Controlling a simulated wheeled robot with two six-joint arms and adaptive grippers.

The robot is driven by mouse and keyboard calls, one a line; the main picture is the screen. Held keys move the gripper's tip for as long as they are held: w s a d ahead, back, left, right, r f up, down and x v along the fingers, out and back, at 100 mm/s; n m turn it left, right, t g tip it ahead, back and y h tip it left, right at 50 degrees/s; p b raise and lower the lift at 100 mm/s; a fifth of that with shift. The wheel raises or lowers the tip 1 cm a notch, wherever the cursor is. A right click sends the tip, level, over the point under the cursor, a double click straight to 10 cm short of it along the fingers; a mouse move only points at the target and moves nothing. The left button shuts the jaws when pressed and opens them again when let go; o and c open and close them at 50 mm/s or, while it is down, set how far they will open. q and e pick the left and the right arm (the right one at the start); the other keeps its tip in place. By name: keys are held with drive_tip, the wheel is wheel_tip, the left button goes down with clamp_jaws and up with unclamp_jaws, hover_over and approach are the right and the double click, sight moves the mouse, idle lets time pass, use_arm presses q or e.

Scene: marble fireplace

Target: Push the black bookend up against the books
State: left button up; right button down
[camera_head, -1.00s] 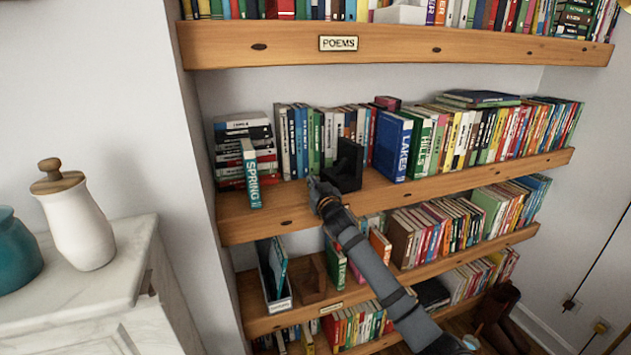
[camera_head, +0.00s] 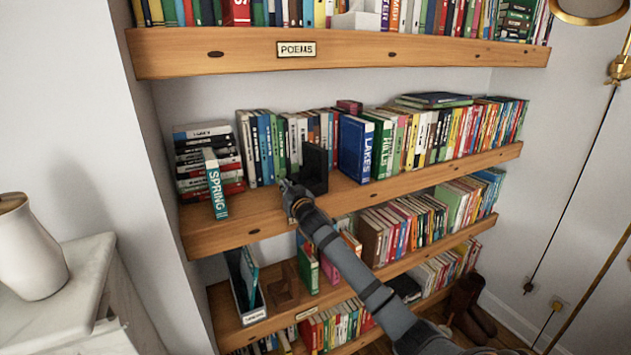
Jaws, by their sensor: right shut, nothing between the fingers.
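The black bookend (camera_head: 316,170) stands upright on the middle shelf (camera_head: 250,218), in front of a row of upright books (camera_head: 268,150). To its right is the blue LAKES book (camera_head: 356,150), with a small gap visible between them. The books (camera_head: 440,140) continue right from there. My right gripper (camera_head: 286,186) is shut and empty, at the bookend's lower left near the shelf's front. I cannot tell whether its tip touches the bookend. My left gripper is not in view.
A teal SPRING book (camera_head: 215,190) leans against a flat stack of books (camera_head: 196,145) at the shelf's left end. The upper shelf (camera_head: 350,54) carries a POEMS label. A white jar (camera_head: 30,255) stands on a cabinet at left. Bare shelf lies between SPRING and my gripper.

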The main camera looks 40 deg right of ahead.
sight(305, 181)
drive_tip(key=shift+s+d, duration=0.25)
drive_tip(key=shift+d, duration=0.8)
drive_tip(key=shift+s+d, duration=0.25)
drive_tip(key=shift+d, duration=0.85)
drive_tip(key=shift+s+d, duration=0.25)
drive_tip(key=shift+d, duration=0.8)
drive_tip(key=shift+s+d, duration=0.25)
drive_tip(key=shift+d, duration=0.9)
drive_tip(key=shift+s+d+p, duration=0.15)
drive_tip(key=shift+d+p, duration=0.25)
drive_tip(key=shift+d, duration=0.4)
drive_tip(key=shift+s+d+p, duration=0.15)
drive_tip(key=shift+d+p, duration=0.2)
drive_tip(key=shift+d, duration=0.45)
